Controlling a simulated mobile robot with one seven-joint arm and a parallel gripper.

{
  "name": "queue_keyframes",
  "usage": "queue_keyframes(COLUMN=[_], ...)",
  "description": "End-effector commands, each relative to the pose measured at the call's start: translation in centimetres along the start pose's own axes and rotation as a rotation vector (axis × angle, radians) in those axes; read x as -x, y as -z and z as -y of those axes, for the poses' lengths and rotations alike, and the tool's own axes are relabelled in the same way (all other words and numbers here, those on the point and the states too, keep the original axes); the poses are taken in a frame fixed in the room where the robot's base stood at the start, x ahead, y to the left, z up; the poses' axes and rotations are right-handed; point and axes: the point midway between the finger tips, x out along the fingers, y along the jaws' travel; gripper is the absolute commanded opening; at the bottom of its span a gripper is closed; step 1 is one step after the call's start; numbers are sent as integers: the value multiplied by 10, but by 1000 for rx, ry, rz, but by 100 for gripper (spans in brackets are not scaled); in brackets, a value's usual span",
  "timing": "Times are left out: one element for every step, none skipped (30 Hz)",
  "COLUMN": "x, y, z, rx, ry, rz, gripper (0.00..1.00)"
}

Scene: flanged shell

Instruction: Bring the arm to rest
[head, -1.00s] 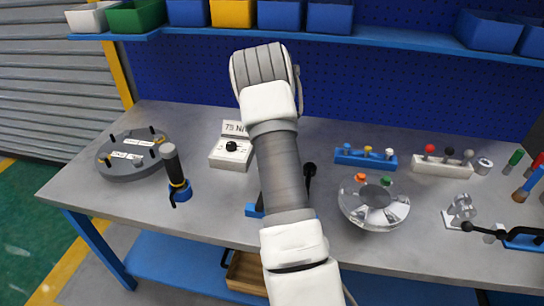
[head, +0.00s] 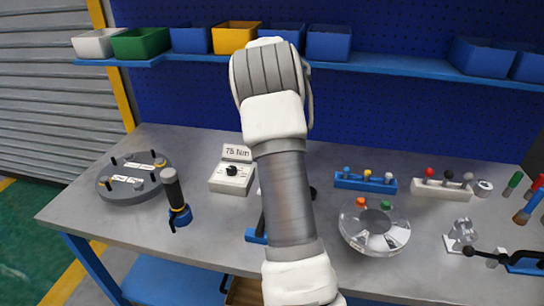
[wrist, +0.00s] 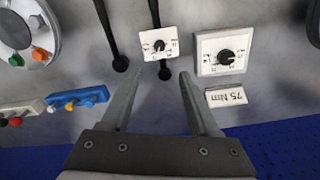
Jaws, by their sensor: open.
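My arm rises through the middle of the head view and hides part of the bench behind it. My gripper (wrist: 160,92) shows in the wrist view with its two fingers apart and nothing between them. It is above the workbench (head: 120,225). Ahead of the fingers in the wrist view is a small white dial plate (wrist: 159,43). A larger white dial box (wrist: 222,50) with a 75 Nm sign (wrist: 226,96) is right of it. The gripper itself is hidden behind my arm in the head view.
A dark flanged disc (head: 135,178) and a black-handled tool (head: 174,196) stand at left. A clear flanged shell (head: 375,225), a blue peg rack (head: 365,181) and a white peg rack (head: 442,188) are at right. A shelf (head: 400,66) with bins crosses the back.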

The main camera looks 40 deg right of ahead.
Motion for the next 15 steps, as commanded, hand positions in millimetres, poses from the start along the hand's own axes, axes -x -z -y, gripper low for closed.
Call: queue_keyframes(x=[8,11,14,16,17,19,19,20,20,20,20,20,20,20,20], y=[1,1,0,0,0,0,0,0,0,0,0,0,0,0,0], z=[0,0,0,0,0,0,0,0,0,0,0,0,0,0,0], rx=[0,-1,-1,-1,-1,-1,-1,-1,-1,-1,-1,-1,-1,-1,-1], ry=[1,1,1,0,0,0,0,0,0,0,0,0,0,0,0], rz=[-2,-2,-1,-1,0,0,0,0,0,0,0,0,0,0,0], gripper=[62,62,62,62,62,62,62,62,62,62,62,62,62,62,62])
